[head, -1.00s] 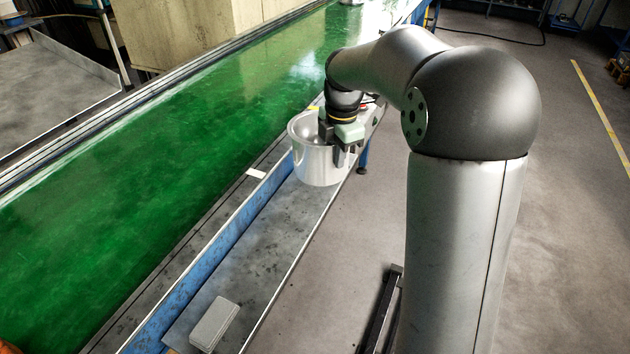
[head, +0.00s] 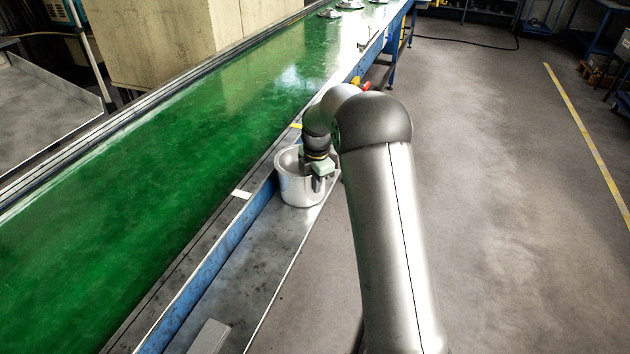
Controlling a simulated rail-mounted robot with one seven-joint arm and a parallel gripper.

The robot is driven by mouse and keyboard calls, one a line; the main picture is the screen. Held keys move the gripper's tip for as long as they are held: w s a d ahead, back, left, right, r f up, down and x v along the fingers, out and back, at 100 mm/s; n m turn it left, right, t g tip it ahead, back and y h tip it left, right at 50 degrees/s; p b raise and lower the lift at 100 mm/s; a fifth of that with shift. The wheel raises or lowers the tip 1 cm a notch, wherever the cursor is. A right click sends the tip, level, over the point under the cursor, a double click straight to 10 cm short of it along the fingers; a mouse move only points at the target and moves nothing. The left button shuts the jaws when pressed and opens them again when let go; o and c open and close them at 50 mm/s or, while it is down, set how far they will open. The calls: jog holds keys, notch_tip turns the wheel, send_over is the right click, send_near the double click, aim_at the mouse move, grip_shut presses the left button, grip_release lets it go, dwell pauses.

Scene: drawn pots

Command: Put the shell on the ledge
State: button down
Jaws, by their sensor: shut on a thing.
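The shell is a round, open-topped silver metal pot (head: 297,191), upright at the far end of the visible ledge. The ledge (head: 262,250) is a long grey metal strip along the right side of the conveyor. My gripper (head: 317,176) is shut on the right side of the pot's wall at the rim. The pot's base appears at the ledge surface or just above it; I cannot tell whether they touch. My wrist hides part of the pot's rim, and the fingertips are partly hidden.
The green conveyor belt (head: 150,180) runs along the left, with a blue rail (head: 215,258) between it and the ledge. Round metal pieces (head: 349,4) sit far up the belt. Open floor (head: 500,200) lies to the right.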

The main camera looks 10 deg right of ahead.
jog(key=c, duration=1.5)
grip_release()
jog(key=shift+r, duration=0.1)
jog(key=r, duration=0.4)
jog(key=r+b, duration=0.1)
jog(key=r, duration=0.7)
jog(key=shift+s, duration=0.4)
jog(key=s+a+r+m, duration=0.1)
jog(key=s+r+m, duration=0.2)
jog(key=s+m, duration=1.25)
jog(key=s+f+m, duration=0.2)
jog(key=s, duration=0.5)
jog(key=s+f+m, duration=0.2)
jog(key=s, duration=0.6)
jog(key=s+f+m, duration=0.2)
jog(key=s, duration=0.6)
jog(key=shift+a, duration=0.35)
